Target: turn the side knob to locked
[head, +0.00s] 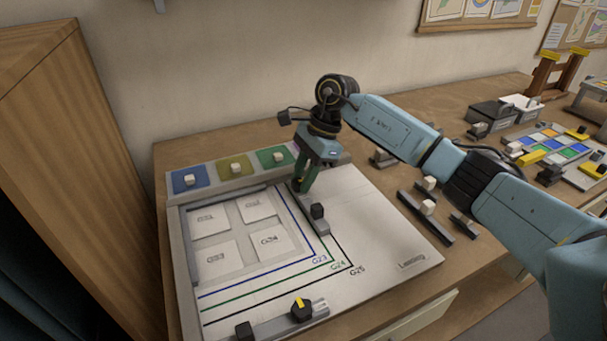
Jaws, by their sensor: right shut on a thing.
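A large grey-white board (385,240) lies on the wooden table. A grey side bar (313,225) runs along the right of its panel area, with a black block (317,210) on it. My right gripper (300,184) points down at the far end of this bar. It is shut on the side knob (297,185), a small dark knob mostly hidden by the fingers, so I cannot tell which way it points. A similar black knob with a yellow pointer (301,308) sits on the front bar (275,326). My left gripper is not in view.
Blue, yellow and green pads with pale cubes (237,167) line the board's back edge. Several white tiles (268,240) lie in the panel area. Dark rails with pale cubes (428,207) stand to the right. A wooden cabinet (85,150) closes off the left.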

